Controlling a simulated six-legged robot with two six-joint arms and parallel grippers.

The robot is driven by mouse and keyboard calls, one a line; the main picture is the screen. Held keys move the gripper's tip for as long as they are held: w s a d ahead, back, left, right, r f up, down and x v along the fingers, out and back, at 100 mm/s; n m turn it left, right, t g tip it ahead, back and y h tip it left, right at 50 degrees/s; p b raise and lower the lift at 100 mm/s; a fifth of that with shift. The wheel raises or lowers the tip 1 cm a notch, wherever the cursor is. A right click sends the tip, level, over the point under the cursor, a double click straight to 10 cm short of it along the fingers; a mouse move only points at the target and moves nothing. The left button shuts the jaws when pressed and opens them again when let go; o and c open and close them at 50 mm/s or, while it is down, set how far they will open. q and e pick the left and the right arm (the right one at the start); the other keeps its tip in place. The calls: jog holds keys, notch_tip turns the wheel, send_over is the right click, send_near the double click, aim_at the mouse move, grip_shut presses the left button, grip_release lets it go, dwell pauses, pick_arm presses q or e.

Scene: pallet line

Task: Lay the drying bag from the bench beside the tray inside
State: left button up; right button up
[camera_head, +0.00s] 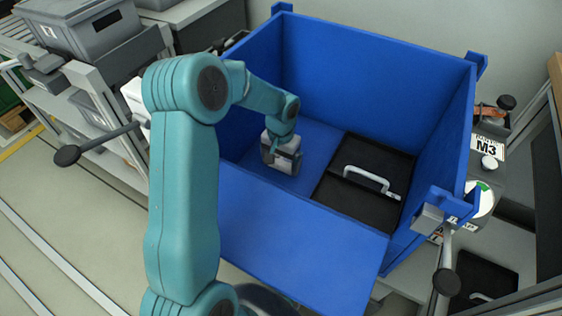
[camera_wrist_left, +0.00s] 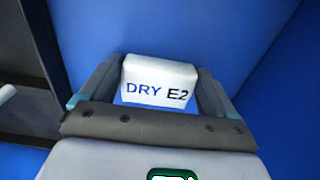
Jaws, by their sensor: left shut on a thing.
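The drying bag (camera_wrist_left: 158,82) is a small white pouch marked "DRY E2" in the left wrist view. My left gripper (camera_wrist_left: 157,92) has a finger on each side of it and is shut on it. In the head view my left gripper (camera_head: 275,163) is down inside the blue crate, left of the black tray (camera_head: 341,204). The bag is mostly hidden there by the gripper. I cannot tell whether it touches the crate floor. The tray lies in the right part of the crate and has a white handle. My right gripper is not in view.
The blue crate (camera_head: 372,75) has high back and side walls and a lower, sloping front panel (camera_head: 290,238). Bare blue floor (camera_head: 313,140) lies between gripper and tray. Grey bins (camera_head: 85,30) stand on a rack at left.

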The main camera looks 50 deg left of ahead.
aim_at(281, 162)
pick_arm(q)
jog(key=shift+f, duration=0.15)
jog(key=o, duration=0.8)
jog(key=shift+r, duration=0.4)
notch_tip(281, 162, up, 12)
jog(key=p, duration=0.3)
jog(key=shift+f, duration=0.1)
